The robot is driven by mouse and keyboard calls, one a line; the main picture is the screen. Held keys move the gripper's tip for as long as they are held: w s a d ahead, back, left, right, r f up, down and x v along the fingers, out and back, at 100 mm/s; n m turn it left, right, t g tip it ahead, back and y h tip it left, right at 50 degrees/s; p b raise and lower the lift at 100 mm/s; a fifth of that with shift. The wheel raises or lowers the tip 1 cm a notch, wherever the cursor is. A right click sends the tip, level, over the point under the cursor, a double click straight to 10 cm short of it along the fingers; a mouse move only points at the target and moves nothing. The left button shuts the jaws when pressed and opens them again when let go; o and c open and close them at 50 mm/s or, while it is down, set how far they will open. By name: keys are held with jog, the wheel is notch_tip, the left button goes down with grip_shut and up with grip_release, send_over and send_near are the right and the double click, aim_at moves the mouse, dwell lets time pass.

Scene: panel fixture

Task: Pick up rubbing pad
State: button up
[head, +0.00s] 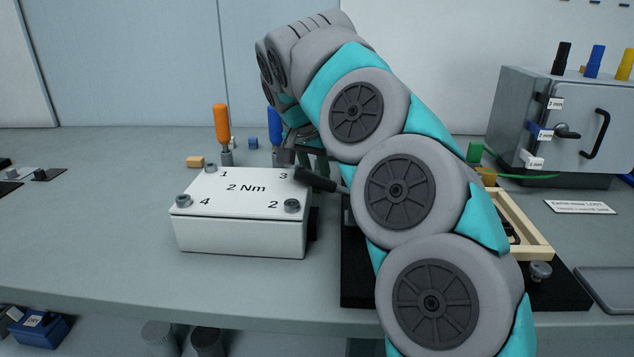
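I cannot tell for sure which thing is the rubbing pad. A small orange-tan block (195,161) lies on the bench behind the white box, and a smaller blue block (253,143) lies farther back to its right. My gripper (312,158) is low over the bench behind the right end of the white box, mostly hidden by my own arm. Its fingertips and anything between them do not show clearly. It is to the right of both blocks.
The white box (238,238) marked 2 Nm has several numbered bolts. Orange (222,124) and blue (275,126) handled tools stand behind it. A grey cabinet (560,125), a wooden frame (520,225) and a grey tray (610,288) are at right. The left bench is mostly clear.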

aim_at(317, 172)
grip_shut()
jog(key=shift+r, duration=3.4)
jog(key=d, duration=0.6)
jog(key=d+b, duration=0.1)
jog(key=d, duration=0.5)
jog(key=d+b, duration=0.1)
jog(key=d, duration=0.5)
jog(key=shift+s+r, duration=0.1)
jog(key=shift+s, duration=0.2)
jog(key=shift+o, duration=0.5)
grip_release()
grip_shut()
